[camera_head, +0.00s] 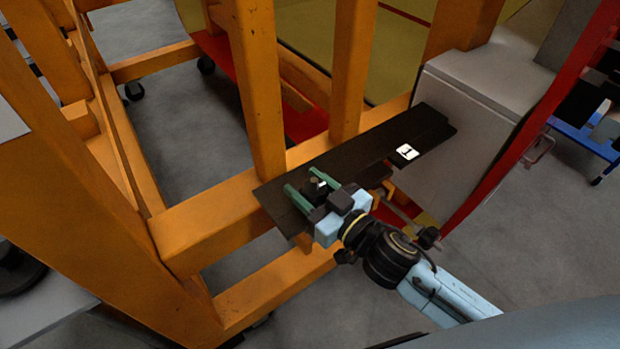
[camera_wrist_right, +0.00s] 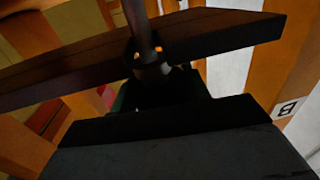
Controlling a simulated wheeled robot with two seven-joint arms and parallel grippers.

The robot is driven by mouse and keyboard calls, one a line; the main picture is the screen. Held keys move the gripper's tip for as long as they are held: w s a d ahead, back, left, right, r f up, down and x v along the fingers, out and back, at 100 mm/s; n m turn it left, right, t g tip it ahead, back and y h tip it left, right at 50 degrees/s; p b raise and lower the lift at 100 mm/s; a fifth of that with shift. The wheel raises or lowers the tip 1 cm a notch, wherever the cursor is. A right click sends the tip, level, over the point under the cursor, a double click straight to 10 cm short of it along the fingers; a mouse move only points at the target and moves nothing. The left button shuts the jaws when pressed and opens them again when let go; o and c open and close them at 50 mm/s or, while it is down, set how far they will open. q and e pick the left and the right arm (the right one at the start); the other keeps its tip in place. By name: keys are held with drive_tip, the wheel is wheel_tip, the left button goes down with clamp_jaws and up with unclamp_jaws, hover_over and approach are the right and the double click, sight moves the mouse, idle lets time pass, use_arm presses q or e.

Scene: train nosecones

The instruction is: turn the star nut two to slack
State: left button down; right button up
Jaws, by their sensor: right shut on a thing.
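My right gripper (camera_head: 313,188) reaches over the left end of a dark plate (camera_head: 358,162). Its two green fingers are shut on a small black star nut (camera_head: 316,187) with a pale spot on top. I cannot read a number on this nut. In the right wrist view, a dark upright rod (camera_wrist_right: 139,22) and the dark plate (camera_wrist_right: 225,34) stand out. The star nut's shape is too dark there to make out. My left gripper is in neither view.
A white label (camera_head: 407,151) marked "1" lies on the plate toward its right end. Orange frame posts (camera_head: 352,70) rise close behind the gripper. A grey box (camera_head: 468,125) stands at the plate's right end. Open grey floor shows at the right.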

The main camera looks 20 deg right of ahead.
drive_tip(key=shift+n+g+y+p, duration=0.45)
drive_tip(key=shift+n+g+y, duration=0.2)
drive_tip(key=shift+y, duration=0.35)
drive_tip(key=o, duration=1)
drive_tip(key=shift+s, duration=0.1)
drive_tip(key=b+v, duration=0.1)
drive_tip(key=v, duration=1.2)
drive_tip(key=shift+d+f, duration=0.1)
